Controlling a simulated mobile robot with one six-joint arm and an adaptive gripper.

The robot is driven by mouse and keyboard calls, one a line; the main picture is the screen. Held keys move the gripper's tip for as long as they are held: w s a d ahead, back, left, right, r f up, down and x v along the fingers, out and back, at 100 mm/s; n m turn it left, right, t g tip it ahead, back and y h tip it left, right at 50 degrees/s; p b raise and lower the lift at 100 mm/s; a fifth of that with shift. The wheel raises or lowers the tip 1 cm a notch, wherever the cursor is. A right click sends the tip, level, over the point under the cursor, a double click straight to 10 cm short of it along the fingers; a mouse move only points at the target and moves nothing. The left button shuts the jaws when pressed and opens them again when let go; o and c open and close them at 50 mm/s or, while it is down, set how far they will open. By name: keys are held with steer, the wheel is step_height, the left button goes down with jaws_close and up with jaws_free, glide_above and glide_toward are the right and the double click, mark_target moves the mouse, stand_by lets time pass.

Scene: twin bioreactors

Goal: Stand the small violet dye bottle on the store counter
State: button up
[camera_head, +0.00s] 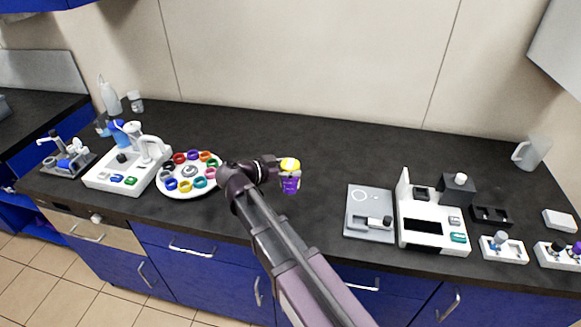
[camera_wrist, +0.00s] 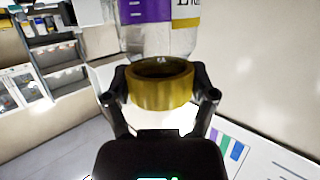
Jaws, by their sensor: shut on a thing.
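The small bottle with a violet label and a yellow cap (camera_head: 290,183) is at the end of my arm, over the middle of the dark counter (camera_head: 320,150) in the head view. My gripper (camera_head: 276,168) reaches it from the left side and is shut on it. In the wrist view, my gripper's fingers (camera_wrist: 160,95) close around the yellow cap (camera_wrist: 160,84). The bottle's clear body and violet label (camera_wrist: 145,12) run out of the top of that picture. I cannot tell the exact gap between bottle and counter.
A white round tray (camera_head: 165,187) of coloured rings stands left of my gripper, beside a white bioreactor unit (camera_head: 105,177). A grey plate device (camera_head: 370,208) and a white instrument (camera_head: 430,235) stand to the right. The counter's back middle is clear.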

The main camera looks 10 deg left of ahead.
steer(key=shift+r, duration=0.1)
step_height(320, 180, up, 5)
steer(key=p, duration=0.5)
steer(key=shift+r, duration=0.15)
steer(key=shift+s, duration=0.1)
stand_by(0.4)
